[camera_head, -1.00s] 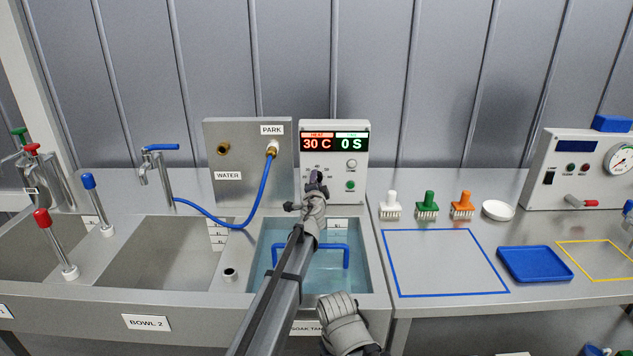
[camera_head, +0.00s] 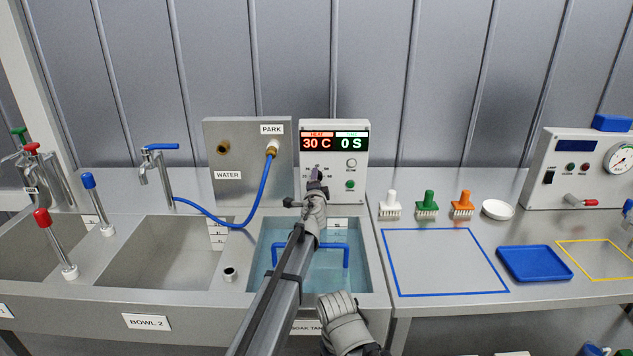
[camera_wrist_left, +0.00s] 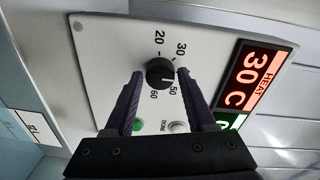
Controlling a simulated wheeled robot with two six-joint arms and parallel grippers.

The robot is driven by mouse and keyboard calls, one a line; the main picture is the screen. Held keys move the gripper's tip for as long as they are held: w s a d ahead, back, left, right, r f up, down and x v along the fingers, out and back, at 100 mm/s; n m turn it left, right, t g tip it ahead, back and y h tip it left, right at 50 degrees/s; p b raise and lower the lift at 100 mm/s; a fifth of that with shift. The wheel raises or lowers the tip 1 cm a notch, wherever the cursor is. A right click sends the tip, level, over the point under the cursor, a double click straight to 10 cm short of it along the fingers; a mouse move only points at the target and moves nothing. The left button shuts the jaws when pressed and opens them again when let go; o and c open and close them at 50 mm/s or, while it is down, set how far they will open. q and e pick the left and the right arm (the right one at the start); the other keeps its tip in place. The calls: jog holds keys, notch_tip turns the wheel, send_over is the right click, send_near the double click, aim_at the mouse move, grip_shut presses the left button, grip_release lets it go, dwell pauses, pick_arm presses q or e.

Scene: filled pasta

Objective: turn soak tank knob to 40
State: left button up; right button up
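The soak tank control box (camera_head: 348,195) stands behind the soak tank (camera_head: 257,265), and its display (camera_head: 333,142) reads 30 C and 0 S. In the left wrist view, the round black knob (camera_wrist_left: 160,73) is on the box's white face, with 20, 30, 50 and 60 visible around it. The spot between 30 and 50 is hidden by a finger. My left gripper (camera_wrist_left: 160,72) is open, its fingers on either side of the knob with small gaps. In the head view my left gripper (camera_head: 317,177) covers the knob.
A green button (camera_wrist_left: 138,125) and a pale button (camera_wrist_left: 178,127) sit near the fingers. The blue hose (camera_head: 262,190) hangs left of the box. White, green and orange brushes (camera_head: 427,203) stand on the right bench. The blue-outlined area (camera_head: 440,232) is empty.

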pick_arm(q)
jog(key=shift+o, duration=1.4)
jog(key=s, duration=0.7)
jog(key=shift+s+a+r, duration=0.15)
jog(key=shift+s, duration=0.25)
jog(key=shift+r+p, duration=0.1)
jog(key=shift+p, duration=0.2)
